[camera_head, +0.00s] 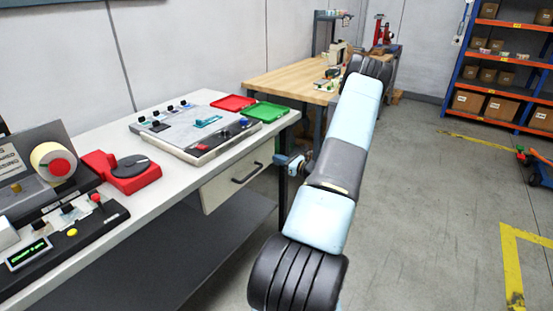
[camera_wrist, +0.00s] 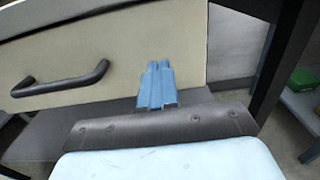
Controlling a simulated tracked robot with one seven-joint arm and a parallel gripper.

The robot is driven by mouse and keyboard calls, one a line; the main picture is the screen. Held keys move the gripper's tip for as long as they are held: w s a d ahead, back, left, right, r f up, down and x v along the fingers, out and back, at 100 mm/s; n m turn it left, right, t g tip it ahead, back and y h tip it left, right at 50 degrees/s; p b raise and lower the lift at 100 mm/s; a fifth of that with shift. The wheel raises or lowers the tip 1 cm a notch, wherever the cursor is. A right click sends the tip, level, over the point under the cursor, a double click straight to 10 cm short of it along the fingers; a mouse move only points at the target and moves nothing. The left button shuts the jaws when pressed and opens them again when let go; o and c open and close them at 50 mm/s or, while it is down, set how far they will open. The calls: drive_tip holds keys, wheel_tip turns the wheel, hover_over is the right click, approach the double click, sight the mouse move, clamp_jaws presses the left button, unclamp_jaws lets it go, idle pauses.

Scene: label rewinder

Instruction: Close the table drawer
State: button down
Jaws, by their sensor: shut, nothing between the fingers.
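The table drawer has a pale front (camera_head: 222,190) under the right end of the white worktable. Its dark bar handle (camera_head: 247,174) is at the middle of the front. I cannot tell clearly how far the front stands out from the table. My gripper (camera_head: 281,160) is at the drawer's right end, near the table leg, partly hidden by my wrist. In the wrist view, my gripper's blue fingers (camera_wrist: 157,67) are together and empty, in front of the drawer front (camera_wrist: 120,50), right of the handle (camera_wrist: 62,80). Whether they touch it is unclear.
The white worktable (camera_head: 160,185) carries a control panel (camera_head: 195,128), red and green trays (camera_head: 265,111), and a red device (camera_head: 122,170). A dark table leg (camera_wrist: 278,60) stands right of the drawer. A wooden bench (camera_head: 290,84) is behind.

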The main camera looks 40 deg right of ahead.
drive_tip(key=v, duration=1)
drive_tip(key=shift+s, duration=0.2)
